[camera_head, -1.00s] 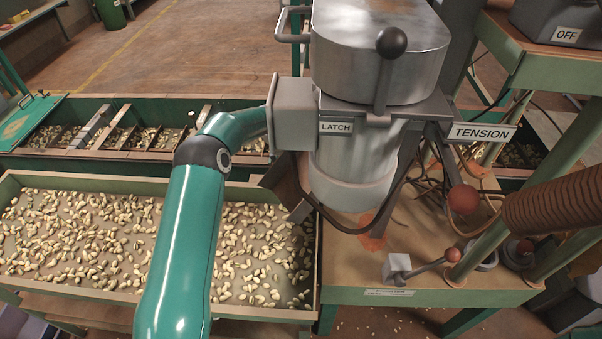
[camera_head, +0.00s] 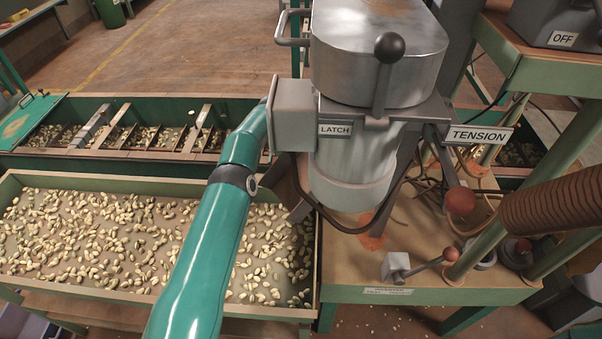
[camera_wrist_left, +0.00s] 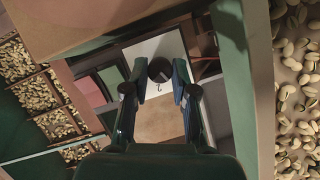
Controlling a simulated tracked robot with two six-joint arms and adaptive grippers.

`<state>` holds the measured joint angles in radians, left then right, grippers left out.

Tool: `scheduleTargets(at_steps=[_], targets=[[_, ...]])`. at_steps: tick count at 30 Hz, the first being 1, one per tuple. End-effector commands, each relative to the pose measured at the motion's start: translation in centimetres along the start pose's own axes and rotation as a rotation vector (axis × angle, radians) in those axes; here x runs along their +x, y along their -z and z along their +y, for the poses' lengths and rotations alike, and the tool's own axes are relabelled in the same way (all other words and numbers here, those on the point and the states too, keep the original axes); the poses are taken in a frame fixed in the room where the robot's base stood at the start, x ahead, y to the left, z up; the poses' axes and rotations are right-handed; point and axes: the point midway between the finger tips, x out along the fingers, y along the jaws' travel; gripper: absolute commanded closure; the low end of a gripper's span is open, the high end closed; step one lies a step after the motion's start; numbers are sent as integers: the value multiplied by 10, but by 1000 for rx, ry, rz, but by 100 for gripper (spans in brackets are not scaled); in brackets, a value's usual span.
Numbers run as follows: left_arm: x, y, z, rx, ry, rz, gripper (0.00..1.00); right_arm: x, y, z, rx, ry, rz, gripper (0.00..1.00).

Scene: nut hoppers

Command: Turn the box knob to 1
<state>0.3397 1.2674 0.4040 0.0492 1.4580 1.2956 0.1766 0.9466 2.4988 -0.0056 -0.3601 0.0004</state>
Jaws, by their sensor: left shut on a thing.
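A dark round knob (camera_wrist_left: 160,70) on a pale panel (camera_wrist_left: 158,48) sits between my left fingertips in the left wrist view. My left gripper (camera_wrist_left: 159,77) is shut on this knob. A small dark mark shows just below it, too small to read surely. In the head view a grey box (camera_head: 293,115) is fixed to the left side of the metal machine, beside the LATCH label. My left arm reaches behind this box, which hides the gripper and the knob there. My right gripper is in neither view.
A dark-balled latch lever (camera_head: 390,47) stands at the machine's front. A TENSION sign (camera_head: 480,134) and a red ball handle (camera_head: 460,200) are to its right. A tray of nuts (camera_head: 165,308) lies below my left arm. A brown ribbed hose (camera_head: 555,205) enters from the right.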

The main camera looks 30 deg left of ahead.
Motion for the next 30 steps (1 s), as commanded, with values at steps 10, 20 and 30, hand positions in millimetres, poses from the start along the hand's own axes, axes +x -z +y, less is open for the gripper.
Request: scheduleTargets(at_steps=[10,20,30], targets=[[-1,-1,2,18,1,1,100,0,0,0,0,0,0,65],[-1,-1,2,17,1,1,62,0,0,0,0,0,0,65],[0,0,1,16,5,0,49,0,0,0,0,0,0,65]])
